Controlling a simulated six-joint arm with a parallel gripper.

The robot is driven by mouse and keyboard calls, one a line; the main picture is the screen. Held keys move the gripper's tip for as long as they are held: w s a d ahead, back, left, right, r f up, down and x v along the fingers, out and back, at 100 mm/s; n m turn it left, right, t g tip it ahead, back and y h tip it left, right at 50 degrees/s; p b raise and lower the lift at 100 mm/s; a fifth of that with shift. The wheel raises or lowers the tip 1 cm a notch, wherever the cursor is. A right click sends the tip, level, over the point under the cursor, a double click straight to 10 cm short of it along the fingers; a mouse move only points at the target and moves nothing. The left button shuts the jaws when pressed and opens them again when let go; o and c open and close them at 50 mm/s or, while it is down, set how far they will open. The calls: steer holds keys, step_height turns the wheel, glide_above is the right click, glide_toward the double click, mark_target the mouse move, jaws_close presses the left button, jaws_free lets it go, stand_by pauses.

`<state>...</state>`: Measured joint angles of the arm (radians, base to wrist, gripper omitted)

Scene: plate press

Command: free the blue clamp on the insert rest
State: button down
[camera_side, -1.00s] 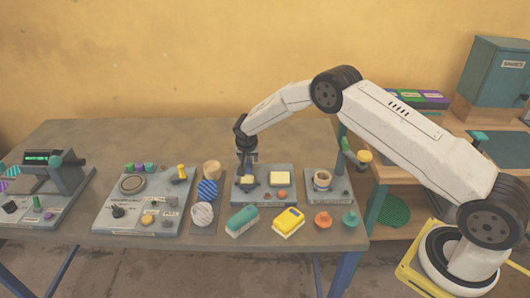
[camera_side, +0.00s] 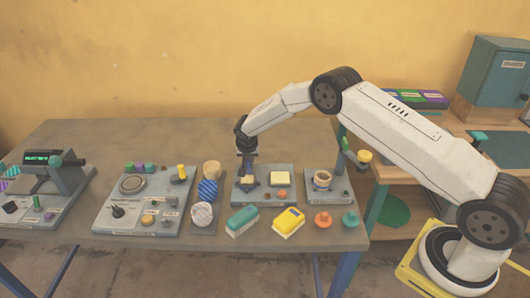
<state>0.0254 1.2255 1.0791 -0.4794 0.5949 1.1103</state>
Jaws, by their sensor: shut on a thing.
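The insert rest (camera_side: 264,198) looks to be the grey block near the table's front edge, with two pale yellow pads. The right pad (camera_side: 280,178) is bare. The left pad (camera_side: 249,182) lies under my gripper. My gripper (camera_side: 248,166) points down over the left pad and is shut on a small blue part, which looks like the blue clamp (camera_side: 251,160). Fingers and clamp are small and overlap, so I cannot tell whether the clamp still touches the pad.
To the left stand striped and plain discs (camera_side: 207,190) and a grey control panel (camera_side: 130,212). To the right is a small block with a cup (camera_side: 322,180). In front lie a teal block (camera_side: 242,221) and a yellow block (camera_side: 289,222). The table behind is clear.

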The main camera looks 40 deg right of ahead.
steer(key=shift+n, duration=0.4)
steer(key=shift+d+n+t+y, duration=0.1)
steer(key=shift+n+t+y, duration=0.45)
steer(key=shift+n, duration=1.25)
steer(key=shift+s+n+y, duration=0.1)
steer(key=shift+n+y, duration=0.95)
steer(key=shift+n, duration=1.15)
steer(key=shift+d+n+g+y, duration=0.15)
steer(key=shift+n+y, duration=0.3)
steer(key=shift+n, duration=0.75)
steer(key=shift+n+g+y, duration=0.1)
steer(key=shift+n+y, duration=0.35)
steer(key=shift+n, duration=0.75)
steer(key=shift+n+g+y, duration=0.4)
steer(key=shift+n+y, duration=0.3)
steer(key=shift+n, duration=1.4)
steer(key=c, duration=0.6)
jaws_free()
steer(key=shift+r, duration=0.15)
steer(key=v, duration=0.7)
steer(key=shift+r, duration=0.25)
